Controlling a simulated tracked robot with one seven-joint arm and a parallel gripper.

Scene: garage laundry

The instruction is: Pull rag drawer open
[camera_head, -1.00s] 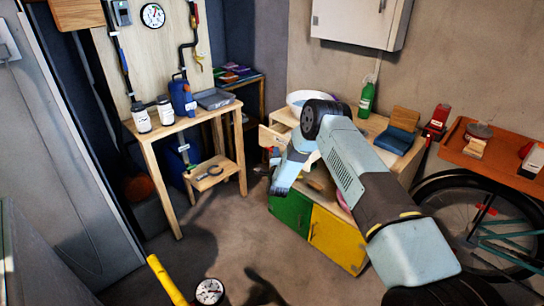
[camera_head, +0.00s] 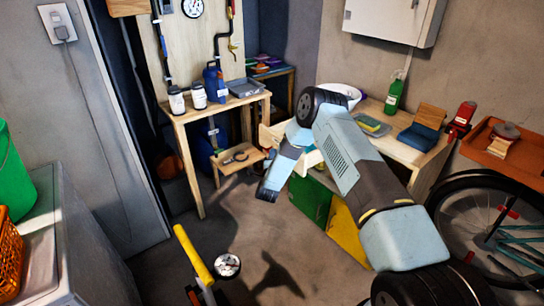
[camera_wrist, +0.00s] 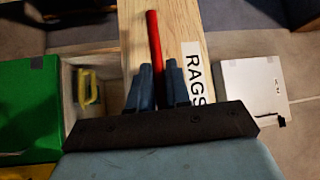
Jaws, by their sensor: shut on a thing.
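In the wrist view, a pale wooden drawer front (camera_wrist: 137,22) carries a white label reading RAGS (camera_wrist: 193,72). A red bar handle (camera_wrist: 154,40) lies along it. My gripper (camera_wrist: 156,82) is shut on the red handle, one blue-grey finger on each side. In the head view, my gripper (camera_head: 268,190) is at the left side of the wooden workbench (camera_head: 400,152). My own arm hides much of the drawer area there, so I cannot tell how far the drawer is open.
The bench has a green door (camera_head: 311,200) and a yellow door (camera_head: 348,236). A small wooden table (camera_head: 235,103) with bottles stands left. A bicycle wheel (camera_head: 470,215) is at right. Grey floor (camera_head: 235,225) lies open in front. A green bucket (camera_head: 12,170) is at far left.

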